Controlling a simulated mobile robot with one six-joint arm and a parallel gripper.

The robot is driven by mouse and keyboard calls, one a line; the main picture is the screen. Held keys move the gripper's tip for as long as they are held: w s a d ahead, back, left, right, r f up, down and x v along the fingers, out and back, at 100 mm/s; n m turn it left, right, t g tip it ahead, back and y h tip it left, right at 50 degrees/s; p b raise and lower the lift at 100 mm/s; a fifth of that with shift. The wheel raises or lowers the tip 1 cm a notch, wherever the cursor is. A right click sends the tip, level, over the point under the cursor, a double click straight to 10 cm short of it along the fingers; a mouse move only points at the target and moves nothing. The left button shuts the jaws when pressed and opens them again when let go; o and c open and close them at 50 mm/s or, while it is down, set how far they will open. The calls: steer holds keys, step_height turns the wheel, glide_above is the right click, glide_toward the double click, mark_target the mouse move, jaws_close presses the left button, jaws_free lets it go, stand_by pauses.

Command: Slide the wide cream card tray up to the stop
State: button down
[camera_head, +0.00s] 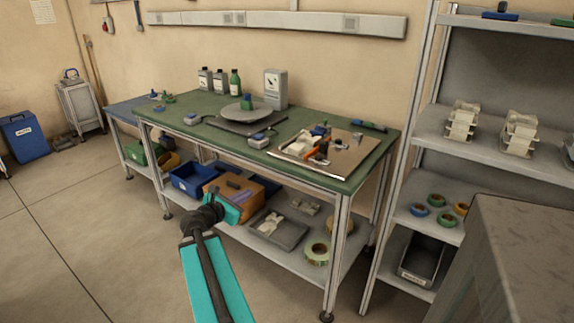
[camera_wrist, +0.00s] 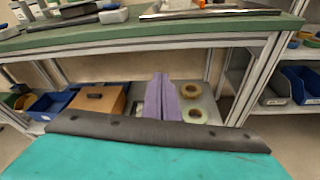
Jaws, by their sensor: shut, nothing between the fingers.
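My gripper (camera_wrist: 162,80) shows in the wrist view as two purple fingers pressed together, with nothing between them. In the head view my gripper (camera_head: 243,197) is low, in front of the bench and over the brown box on its lower shelf. A pale cream flat piece (camera_head: 298,147), possibly the card tray, lies at the right end of the green bench top, well apart from my gripper. Small orange, dark and blue items crowd it, and I cannot make out its shape or a stop.
The green bench (camera_head: 190,107) also carries a round grey turntable (camera_head: 240,112), bottles and a dial box (camera_head: 275,88). Shelving (camera_head: 440,145) stands right; open floor lies left.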

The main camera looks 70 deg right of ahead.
mark_target(292, 150)
steer(key=s+d+r+n+g+h+b, duration=0.1)
steer(key=s+d+r+n+h+b, duration=0.1)
steer(key=s+d+r, duration=0.3)
step_height(292, 150, up, 3)
steer(key=shift+s+r+g, duration=0.2)
steer(key=shift+s+g, duration=0.1)
steer(key=shift+s, duration=0.05)
steer(key=x, duration=1.3)
steer(key=shift+d+r, duration=0.15)
steer(key=shift+d, duration=0.3)
steer(key=shift+d, duration=0.1)
